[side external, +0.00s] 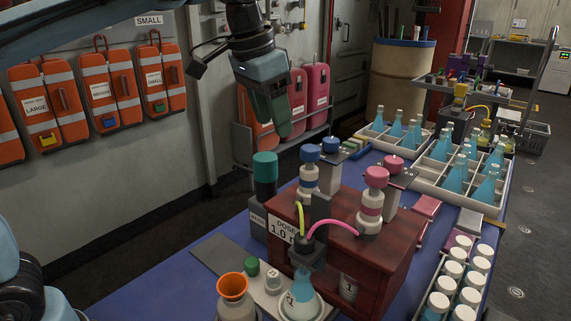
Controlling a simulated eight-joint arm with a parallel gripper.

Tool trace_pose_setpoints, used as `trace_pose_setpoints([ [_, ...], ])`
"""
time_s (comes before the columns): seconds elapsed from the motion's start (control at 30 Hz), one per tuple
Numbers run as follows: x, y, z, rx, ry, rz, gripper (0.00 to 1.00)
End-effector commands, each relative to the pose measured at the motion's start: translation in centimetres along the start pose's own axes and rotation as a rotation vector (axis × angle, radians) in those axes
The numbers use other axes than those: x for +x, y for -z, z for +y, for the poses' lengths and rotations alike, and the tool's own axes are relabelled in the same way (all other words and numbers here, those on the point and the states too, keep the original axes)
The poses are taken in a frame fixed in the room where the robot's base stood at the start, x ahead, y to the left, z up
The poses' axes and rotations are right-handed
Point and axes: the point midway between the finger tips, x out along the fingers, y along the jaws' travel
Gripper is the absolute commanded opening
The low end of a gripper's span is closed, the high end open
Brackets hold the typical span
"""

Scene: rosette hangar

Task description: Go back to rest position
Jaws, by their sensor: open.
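My gripper (268,112) hangs at the top middle of the side external view, pointing down. It is above and behind the blue-topped table (210,232), in front of the orange and pink cases on the wall. Its fingers look dark green and nothing shows between them. It touches nothing that I can see. Below it on the table stand a dark bottle with a teal cap (265,175) and a dark red dosing box (375,250) with a blue-capped bottle (309,172) and a pink-capped bottle (372,200) on top.
A flask of blue liquid (301,287) stands under the box's spout, beside an orange-rimmed vessel (233,290). White trays (425,184) of blue flasks are at the back right. White-capped bottles (449,271) fill a front-right rack. Orange cases (109,92) hang on the left wall.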

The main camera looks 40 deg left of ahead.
Motion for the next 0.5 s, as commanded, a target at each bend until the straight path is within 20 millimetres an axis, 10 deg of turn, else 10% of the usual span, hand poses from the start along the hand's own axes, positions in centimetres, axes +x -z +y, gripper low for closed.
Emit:
trace_pose_setpoints([
  [0.5, 9.3, -13.3, -2.4, -0.219, 0.073, 0.266, 0.57],
])
